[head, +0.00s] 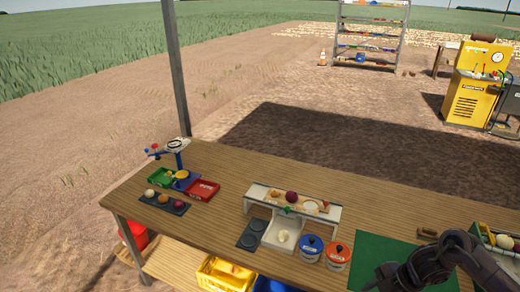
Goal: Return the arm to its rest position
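My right arm comes in at the lower right, and its dark gripper (380,279) hangs over the green mat (376,252) on the wooden table (225,163). The gripper is cut off by the bottom edge of the picture, and I cannot tell whether its fingers are open or shut. I see nothing clearly held in it. My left arm and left gripper are not in view.
A small raised shelf (252,194) holds onions above a white tray. A blue pot (311,248) and an orange pot (338,256) stand beside it. A red tray (203,190) and a green tray (161,178) sit at left. The table's back middle is clear.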

